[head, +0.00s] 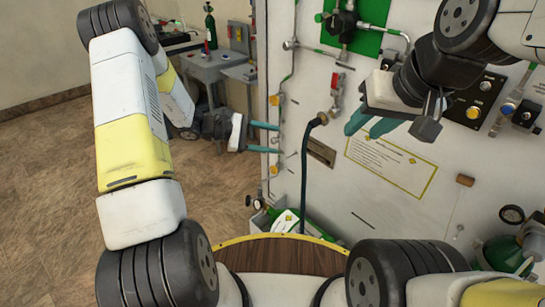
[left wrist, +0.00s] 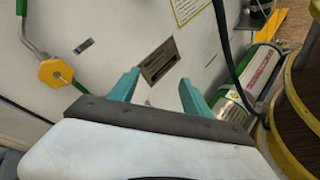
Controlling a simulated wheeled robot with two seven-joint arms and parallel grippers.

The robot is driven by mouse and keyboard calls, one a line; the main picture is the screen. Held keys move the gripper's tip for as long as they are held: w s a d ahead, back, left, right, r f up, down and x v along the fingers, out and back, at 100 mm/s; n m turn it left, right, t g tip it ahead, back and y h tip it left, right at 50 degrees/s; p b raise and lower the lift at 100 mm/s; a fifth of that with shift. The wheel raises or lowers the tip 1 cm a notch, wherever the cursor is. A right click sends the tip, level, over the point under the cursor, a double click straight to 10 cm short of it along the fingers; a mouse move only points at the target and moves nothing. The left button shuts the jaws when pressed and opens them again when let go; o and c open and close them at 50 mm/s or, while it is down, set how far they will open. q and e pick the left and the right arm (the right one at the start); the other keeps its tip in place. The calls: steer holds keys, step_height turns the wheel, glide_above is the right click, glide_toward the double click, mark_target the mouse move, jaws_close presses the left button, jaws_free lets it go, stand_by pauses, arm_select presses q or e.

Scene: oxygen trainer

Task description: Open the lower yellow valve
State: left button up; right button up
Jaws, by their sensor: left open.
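In the head view, two yellow valves sit one above the other on a thin pipe along the panel's left edge. The lower yellow valve (head: 274,170) is below my left gripper, and the upper yellow valve (head: 275,99) is above it. My left gripper (head: 276,138) is open and empty, its teal fingers pointing right at the panel edge. In the left wrist view, a yellow valve (left wrist: 55,72) on a pipe lies left of the open fingers (left wrist: 158,90), apart from them; it looks like the lower one. My right gripper (head: 370,124) is open and empty before the panel.
A brown plaque (head: 321,152) is on the white panel and also shows in the left wrist view (left wrist: 160,60). A dark green hose (head: 304,180) hangs down the panel. A grey cart (head: 212,66) is at the back left.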

arm_select(q)
steer(key=w+a+f+n+t+h, duration=0.1)
steer(key=w+f+n+t, duration=0.15)
steer(key=f, duration=0.35)
steer(key=w+a+f+n+t, duration=0.2)
steer(key=f+n, duration=0.1)
steer(key=f, duration=0.2)
steer(key=n+t+y, duration=0.3)
steer(key=n+t, duration=0.3)
steer(key=n, duration=0.1)
glide_toward(272, 170)
steer(key=x, duration=0.9)
steer(key=shift+c, duration=0.5)
steer(key=shift+s, duration=0.1)
jaws_close()
